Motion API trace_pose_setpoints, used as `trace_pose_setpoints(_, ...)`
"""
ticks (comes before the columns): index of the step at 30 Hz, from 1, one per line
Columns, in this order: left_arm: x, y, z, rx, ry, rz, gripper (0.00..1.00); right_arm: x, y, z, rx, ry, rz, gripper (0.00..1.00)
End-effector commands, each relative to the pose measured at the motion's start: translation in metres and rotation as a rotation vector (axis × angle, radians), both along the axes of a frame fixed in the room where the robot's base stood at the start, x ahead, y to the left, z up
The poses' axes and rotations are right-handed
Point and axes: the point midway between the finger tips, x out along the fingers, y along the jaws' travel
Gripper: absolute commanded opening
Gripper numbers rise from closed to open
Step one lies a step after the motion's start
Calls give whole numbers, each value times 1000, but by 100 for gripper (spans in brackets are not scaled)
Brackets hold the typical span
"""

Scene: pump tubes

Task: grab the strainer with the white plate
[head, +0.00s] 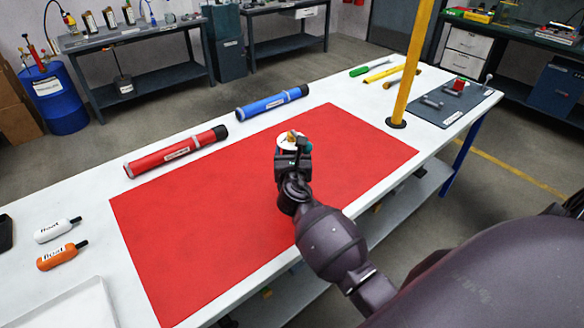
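The strainer (291,135) shows as a small brassy-orange piece with a round white plate (284,143). It is at the upper middle of the red mat (220,215). My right gripper (299,148) reaches in from the lower right and is right at the strainer, covering its near side. The fingers are dark and mostly hidden by the gripper body, so I cannot tell whether they are open or closed around the strainer, or whether it touches the mat. My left gripper is out of view.
A red tube (176,152) and a blue tube (272,102) lie along the white table's far edge. White (57,230) and orange (62,256) floats lie at left, above a white tray (75,308). A yellow pole (411,65) rises at right beside a grey mat (445,108) with parts.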

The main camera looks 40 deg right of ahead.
Motion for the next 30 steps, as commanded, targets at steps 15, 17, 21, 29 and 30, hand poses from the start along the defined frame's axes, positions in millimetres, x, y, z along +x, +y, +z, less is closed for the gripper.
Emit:
trace_pose_setpoints(15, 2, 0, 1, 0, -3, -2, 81, 0, 0, 1, 0, -2, 0, 0)
trace_pose_setpoints(17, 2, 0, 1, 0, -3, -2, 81, 0, 0, 1, 0, -2, 0, 0)
trace_pose_setpoints(21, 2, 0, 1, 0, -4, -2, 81, 0, 0, 2, 0, -2, 0, 0)
trace_pose_setpoints(29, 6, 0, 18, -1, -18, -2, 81, 0, 0, 31, -1, -8, 1, 0)
trace_pose_setpoints(30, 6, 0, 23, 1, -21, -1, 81, 0, 1, 40, -1, -9, 2, 0)
